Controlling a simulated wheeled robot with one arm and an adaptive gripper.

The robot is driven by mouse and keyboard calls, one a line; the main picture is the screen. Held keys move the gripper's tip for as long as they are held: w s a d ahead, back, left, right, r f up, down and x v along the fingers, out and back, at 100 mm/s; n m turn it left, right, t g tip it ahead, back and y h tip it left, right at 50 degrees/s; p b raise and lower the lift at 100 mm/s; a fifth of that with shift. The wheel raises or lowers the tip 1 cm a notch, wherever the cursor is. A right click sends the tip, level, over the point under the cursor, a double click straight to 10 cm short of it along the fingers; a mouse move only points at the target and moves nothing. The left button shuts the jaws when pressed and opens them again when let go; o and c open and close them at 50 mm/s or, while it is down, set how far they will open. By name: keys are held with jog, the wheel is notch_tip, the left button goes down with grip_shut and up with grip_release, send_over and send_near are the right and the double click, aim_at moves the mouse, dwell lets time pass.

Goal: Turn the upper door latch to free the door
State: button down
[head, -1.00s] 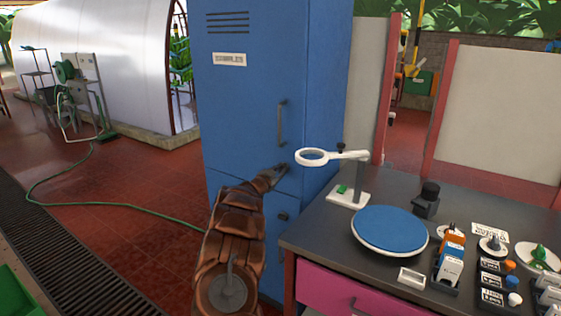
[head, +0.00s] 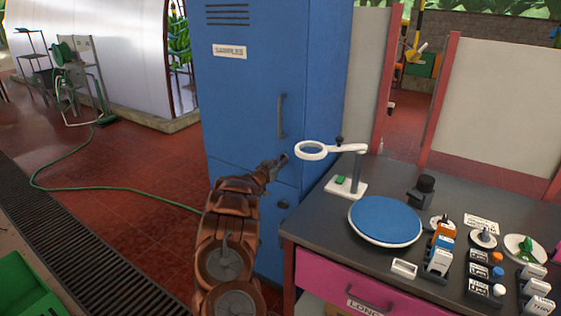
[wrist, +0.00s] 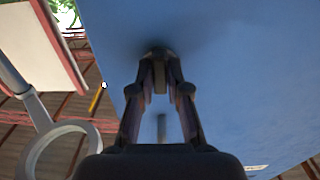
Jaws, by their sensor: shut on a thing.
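A tall blue cabinet (head: 240,95) has an upper door with a grey bar handle (head: 282,116) and a "SAMPLES" label. The upper door looks closed. The upper latch, a small dark piece (wrist: 158,48), sits below the handle near the upper door's lower edge. My gripper (head: 278,163) reaches it from the front, and in the wrist view my gripper's fingers (wrist: 160,72) are closed on it. The fingers hide most of the latch, so its turn angle cannot be told. The bar handle shows between the fingers in the wrist view (wrist: 161,127).
A lower knob (head: 284,204) sits on the lower door. To the right, a bench holds a white ring magnifier (head: 312,150) close beside my gripper, a blue round plate (head: 385,220) and several small items. A green hose (head: 120,188) lies on the floor at left.

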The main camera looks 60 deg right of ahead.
jog(key=c, duration=1.1)
grip_release()
jog(key=shift+c, duration=0.2)
jog(key=shift+a, duration=0.15)
jog(key=a, duration=1.1)
jog(key=shift+s+a, duration=0.3)
jog(key=shift+a, duration=0.1)
